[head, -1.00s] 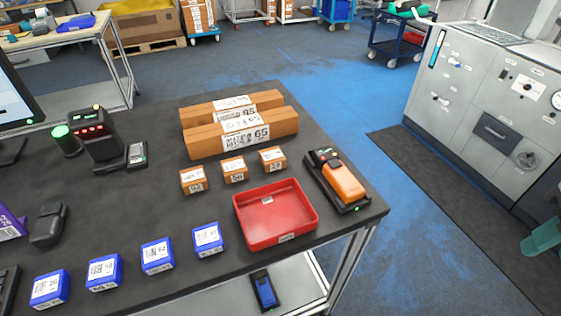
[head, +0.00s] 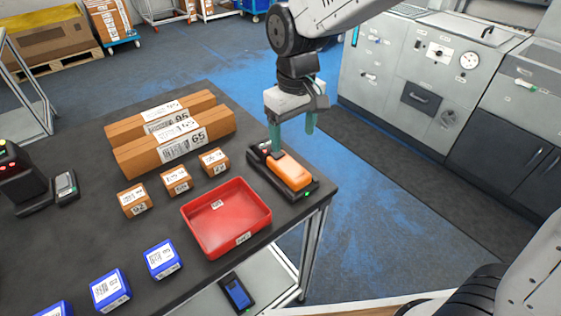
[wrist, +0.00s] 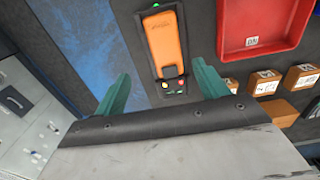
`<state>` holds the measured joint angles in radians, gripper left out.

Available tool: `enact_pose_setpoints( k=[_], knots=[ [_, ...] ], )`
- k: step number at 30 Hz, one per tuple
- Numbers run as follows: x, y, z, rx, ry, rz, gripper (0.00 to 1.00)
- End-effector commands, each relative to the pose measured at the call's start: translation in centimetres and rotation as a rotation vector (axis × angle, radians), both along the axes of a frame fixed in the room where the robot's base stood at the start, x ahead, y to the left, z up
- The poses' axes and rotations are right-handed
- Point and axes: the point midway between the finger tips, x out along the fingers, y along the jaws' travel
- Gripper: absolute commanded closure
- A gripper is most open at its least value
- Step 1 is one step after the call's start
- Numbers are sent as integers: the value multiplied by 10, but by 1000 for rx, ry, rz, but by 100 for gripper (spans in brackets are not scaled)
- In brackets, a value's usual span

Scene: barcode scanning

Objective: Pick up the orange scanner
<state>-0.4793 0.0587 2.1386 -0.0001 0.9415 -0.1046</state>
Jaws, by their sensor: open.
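The orange scanner (head: 289,171) lies in its black cradle (head: 258,178) near the right edge of the dark table. A small green light glows at the cradle's near end. My gripper (head: 292,138) is above the far end of the cradle, with its green fingers pointing down. In the wrist view the scanner (wrist: 163,45) lies beyond the wide gap between my two fingers (wrist: 160,88), nearer the upper middle. The gripper is open and empty. The fingers appear apart from the scanner.
A red tray (head: 262,211) stands left of the cradle. Small brown boxes (head: 177,180) and two long brown boxes (head: 170,142) sit behind it. Blue boxes (head: 163,258) are at the front. Grey machine cabinets (head: 425,90) stand across the blue floor.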

Motion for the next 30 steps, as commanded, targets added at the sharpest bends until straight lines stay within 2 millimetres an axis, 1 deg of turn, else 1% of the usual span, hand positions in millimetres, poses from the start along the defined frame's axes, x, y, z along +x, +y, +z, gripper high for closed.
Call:
enact_pose_setpoints(
  k=[1,3,11,15,18,22,28,29,30],
  knots=[
    [1,4,-5,-2,2,9,27],
    [2,6,-11,-2,5,13,27],
    [-1,7,-41,-3,6,12,27],
    [-5,9,-63,-3,6,11,27],
    [-5,8,-75,-2,6,10,27],
    [-4,8,-82,-2,3,10,27],
    [-4,9,-82,-2,2,10,27],
    [-4,9,-82,-2,2,10,36],
    [-4,9,-82,-2,2,10,47]
  ],
)
